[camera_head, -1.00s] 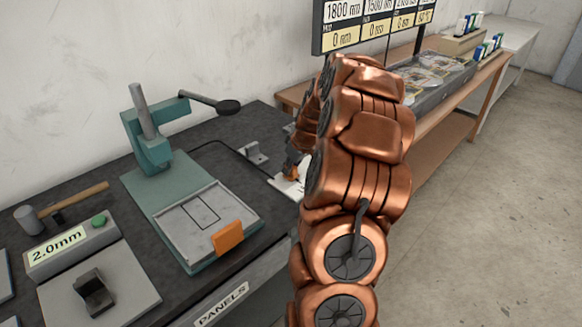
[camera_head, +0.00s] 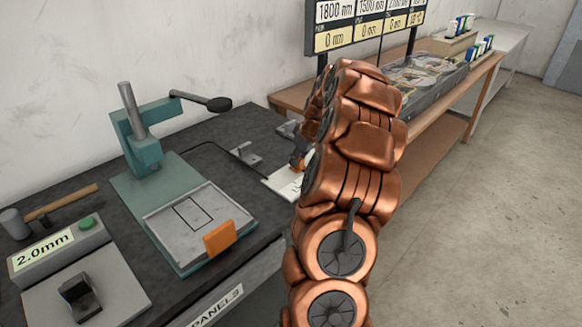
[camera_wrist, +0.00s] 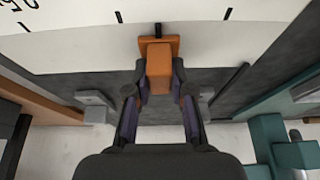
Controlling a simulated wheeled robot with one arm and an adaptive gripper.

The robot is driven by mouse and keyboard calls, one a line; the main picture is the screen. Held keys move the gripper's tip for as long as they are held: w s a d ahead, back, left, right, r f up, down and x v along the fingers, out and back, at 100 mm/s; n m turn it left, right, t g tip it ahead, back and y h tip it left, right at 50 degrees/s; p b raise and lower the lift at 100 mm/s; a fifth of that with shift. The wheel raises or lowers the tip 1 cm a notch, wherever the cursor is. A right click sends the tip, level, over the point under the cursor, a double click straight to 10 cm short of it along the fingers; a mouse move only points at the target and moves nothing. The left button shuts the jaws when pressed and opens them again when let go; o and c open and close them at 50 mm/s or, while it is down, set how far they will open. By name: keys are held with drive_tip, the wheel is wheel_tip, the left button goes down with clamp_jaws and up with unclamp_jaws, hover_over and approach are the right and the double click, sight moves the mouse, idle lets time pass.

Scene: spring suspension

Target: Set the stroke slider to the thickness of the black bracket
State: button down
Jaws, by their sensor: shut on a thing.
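The orange stroke slider (camera_wrist: 160,66) stands in the middle of the wrist view, its crossbar over the white scale (camera_wrist: 75,45). My gripper (camera_wrist: 159,82) is shut on the slider's block, a finger on each side. Black ticks flank the slider on the scale, and a partial numeral shows at the upper left. In the head view the orange slider (camera_head: 299,160) shows beside my arm, over the white scale plate (camera_head: 281,184). The black bracket (camera_head: 79,294) lies on a grey plate at the lower left, in front of a display (camera_head: 43,249) reading 2.0mm.
A teal press (camera_head: 138,140) with an orange-tabbed tray (camera_head: 185,222) stands between the display and my arm. A hammer (camera_head: 55,205) lies at the left. A board with readings (camera_head: 362,25) stands behind my arm. Floor at the right is clear.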

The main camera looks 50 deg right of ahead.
drive_tip(key=shift+d+b, duration=0.5)
drive_tip(key=shift+d, duration=1.1)
drive_tip(key=c, duration=1)
unclamp_jaws()
drive_tip(key=shift+s+r, duration=0.1)
drive_tip(key=shift+r, duration=0.05)
drive_tip(key=v, duration=1.1)
drive_tip(key=shift+r, duration=0.4)
drive_tip(key=shift+s+a, duration=0.1)
